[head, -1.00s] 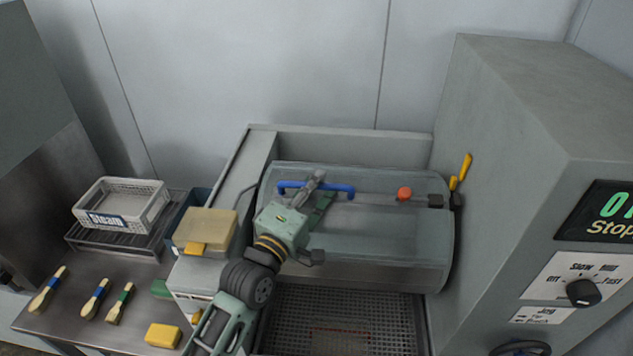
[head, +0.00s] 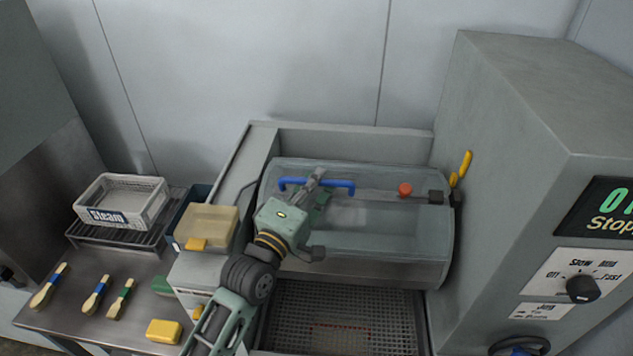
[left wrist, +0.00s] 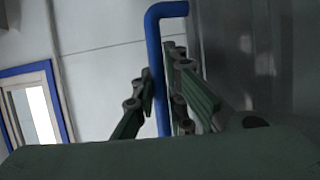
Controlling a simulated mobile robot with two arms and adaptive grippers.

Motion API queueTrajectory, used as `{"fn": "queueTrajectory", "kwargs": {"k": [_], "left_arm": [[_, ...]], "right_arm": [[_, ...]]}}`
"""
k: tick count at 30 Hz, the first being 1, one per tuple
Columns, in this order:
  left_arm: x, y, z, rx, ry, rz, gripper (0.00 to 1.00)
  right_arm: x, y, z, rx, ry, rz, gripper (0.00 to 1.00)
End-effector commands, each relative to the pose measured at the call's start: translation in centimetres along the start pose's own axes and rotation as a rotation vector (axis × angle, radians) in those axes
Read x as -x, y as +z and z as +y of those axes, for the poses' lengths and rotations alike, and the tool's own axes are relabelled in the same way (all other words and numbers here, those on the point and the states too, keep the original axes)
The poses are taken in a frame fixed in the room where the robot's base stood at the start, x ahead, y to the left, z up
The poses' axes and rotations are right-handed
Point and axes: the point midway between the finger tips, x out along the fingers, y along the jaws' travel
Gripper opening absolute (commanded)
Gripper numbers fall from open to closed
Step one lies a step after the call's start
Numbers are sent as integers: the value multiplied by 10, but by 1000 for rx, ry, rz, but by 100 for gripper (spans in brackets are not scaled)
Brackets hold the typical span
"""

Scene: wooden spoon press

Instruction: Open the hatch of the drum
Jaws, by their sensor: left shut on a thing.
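The drum (head: 410,245) is a grey, partly see-through cylinder lying across the machine in the head view. Its hatch carries a blue bar handle (head: 340,184) along the upper front. My left gripper (head: 318,178) is at the middle of this handle. In the left wrist view the blue handle (left wrist: 158,60) passes between the two green fingers (left wrist: 160,103), which are shut on it. An orange-red knob (head: 405,189) sits on the metal strip right of the handle. The hatch appears closed, though my arm hides part of the drum. My right gripper does not show.
A perforated tray (head: 345,315) lies below the drum. A tall grey cabinet (head: 530,130) with a dial (head: 583,288) and display stands at the right. At the left, a table holds a white Steam basket (head: 120,200), brushes and a yellow block (head: 164,332).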

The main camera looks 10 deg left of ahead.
Motion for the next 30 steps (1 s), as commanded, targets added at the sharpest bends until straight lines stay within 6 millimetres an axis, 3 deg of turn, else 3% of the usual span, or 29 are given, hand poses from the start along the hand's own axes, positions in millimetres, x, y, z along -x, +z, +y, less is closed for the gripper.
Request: {"fn": "queueTrajectory", "kwargs": {"k": [5, 11, 30], "left_arm": [[6, 4, -6, -2, 24, -1, 0], [21, 10, -15, -32, 97, -2, 0], [82, 36, -48, -176, 442, 0, 0]], "right_arm": [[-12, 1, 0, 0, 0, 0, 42], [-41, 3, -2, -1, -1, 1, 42], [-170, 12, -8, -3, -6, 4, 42]]}}
